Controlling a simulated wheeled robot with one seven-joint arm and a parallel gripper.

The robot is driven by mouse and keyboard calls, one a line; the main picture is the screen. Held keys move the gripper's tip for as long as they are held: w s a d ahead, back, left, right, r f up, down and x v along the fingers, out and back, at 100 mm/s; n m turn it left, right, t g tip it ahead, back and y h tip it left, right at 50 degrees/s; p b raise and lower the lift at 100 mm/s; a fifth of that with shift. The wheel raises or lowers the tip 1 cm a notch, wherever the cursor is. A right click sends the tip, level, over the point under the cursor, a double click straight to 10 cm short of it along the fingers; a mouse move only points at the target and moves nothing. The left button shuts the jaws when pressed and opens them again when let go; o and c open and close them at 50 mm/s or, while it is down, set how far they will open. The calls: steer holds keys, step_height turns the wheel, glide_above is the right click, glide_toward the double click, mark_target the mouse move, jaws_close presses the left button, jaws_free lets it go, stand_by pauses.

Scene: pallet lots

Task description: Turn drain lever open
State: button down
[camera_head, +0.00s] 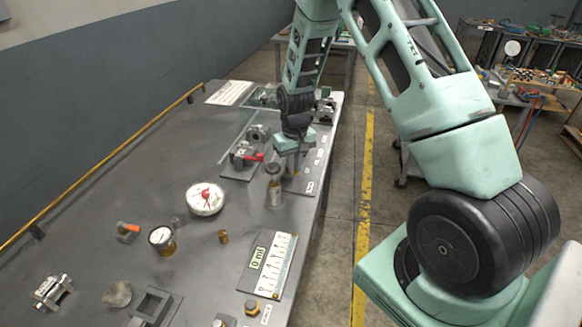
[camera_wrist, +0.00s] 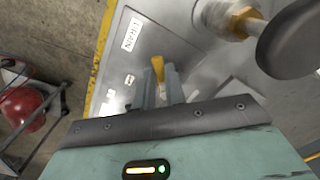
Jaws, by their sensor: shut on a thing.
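The drain lever (camera_wrist: 157,65) is a small yellow handle on a grey plate, next to a white DRAIN label (camera_wrist: 132,34) in the wrist view. My gripper (camera_wrist: 160,88) is shut on the lever, with one finger on each side of it. In the head view my gripper (camera_head: 291,168) points down at the plate near the table's right edge. The lever is mostly hidden there behind the fingers, and its exact angle cannot be told.
A red-handled valve (camera_head: 246,156) sits to the left. A yellow floor line (camera_head: 367,180) runs along the right.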

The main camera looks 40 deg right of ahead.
steer(key=n, duration=0.1)
steer(key=d+n, duration=0.1)
steer(key=n, duration=0.2)
steer(key=shift+d+n, duration=0.3)
steer(key=shift+w+d+n+p, duration=0.15)
steer(key=shift+d+n, duration=0.1)
steer(key=shift+n, duration=0.6)
steer(key=shift+w+d+n+p, duration=0.1)
steer(key=shift+d+n, duration=0.1)
steer(key=shift+n, duration=0.6)
steer(key=shift+w+d+n+p, duration=0.15)
steer(key=shift+d+n, duration=0.1)
steer(key=shift+n, duration=0.6)
steer(key=c, duration=1.5)
jaws_free()
steer(key=shift+o, duration=0.2)
step_height(320, 180, up, 17)
steer(key=b, duration=0.2)
steer(key=shift+r+b, duration=0.2)
steer(key=shift+b, duration=0.1)
